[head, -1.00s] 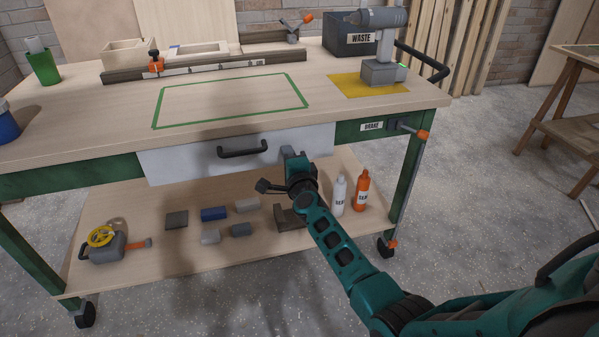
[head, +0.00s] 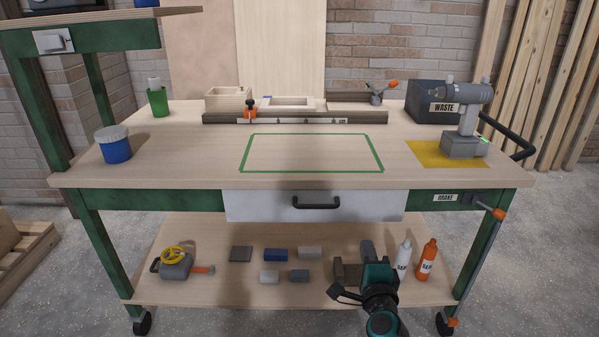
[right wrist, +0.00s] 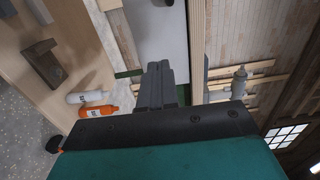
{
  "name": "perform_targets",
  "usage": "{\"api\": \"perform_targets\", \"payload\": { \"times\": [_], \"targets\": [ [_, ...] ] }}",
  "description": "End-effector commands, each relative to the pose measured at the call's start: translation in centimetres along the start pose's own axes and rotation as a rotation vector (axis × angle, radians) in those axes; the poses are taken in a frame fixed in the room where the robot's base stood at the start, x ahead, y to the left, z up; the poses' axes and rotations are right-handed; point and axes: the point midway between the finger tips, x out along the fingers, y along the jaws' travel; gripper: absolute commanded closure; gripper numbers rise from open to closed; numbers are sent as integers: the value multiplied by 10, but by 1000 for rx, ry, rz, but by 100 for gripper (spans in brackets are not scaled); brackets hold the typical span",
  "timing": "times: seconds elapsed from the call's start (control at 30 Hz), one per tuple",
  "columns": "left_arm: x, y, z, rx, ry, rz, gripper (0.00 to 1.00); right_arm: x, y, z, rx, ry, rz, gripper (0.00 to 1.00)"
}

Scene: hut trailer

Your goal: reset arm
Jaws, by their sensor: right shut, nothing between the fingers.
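My right arm reaches in from the bottom of the head view, and its gripper (head: 367,250) is in front of the lower shelf, right of centre and below the drawer. In the right wrist view the fingers (right wrist: 161,84) are together with nothing between them. The gripper hides part of a dark brown block (head: 347,272) on the shelf, which also shows in the right wrist view (right wrist: 42,62). The white drawer front (head: 262,207) with its black handle (head: 316,203) is above and left of the gripper. My left gripper is not in view.
The workbench top (head: 200,160) carries a cordless drill (head: 465,125), a waste bin (head: 428,100) and a blue tub (head: 114,146). A white bottle (head: 403,258) and an orange bottle (head: 427,260) stand just right of my gripper. The green-outlined area is empty.

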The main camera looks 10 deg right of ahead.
Motion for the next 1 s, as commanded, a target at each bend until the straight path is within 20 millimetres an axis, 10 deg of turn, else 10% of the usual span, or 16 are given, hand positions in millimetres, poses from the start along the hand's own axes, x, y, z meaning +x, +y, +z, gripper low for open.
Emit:
{"api": "perform_targets", "payload": {
  "times": [0.17, 0.4, 0.7, 1.0],
  "targets": [
    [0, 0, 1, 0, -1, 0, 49, -23, 7, 16, -184, -103, 17, 100],
    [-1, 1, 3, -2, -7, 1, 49, -128, 40, 67, -912, -501, 60, 100],
    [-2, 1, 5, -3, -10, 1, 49, -250, 66, 73, -1626, -870, 78, 100],
    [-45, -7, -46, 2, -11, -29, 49, -246, 5, 57, -1630, -831, 110, 100]
  ]
}}
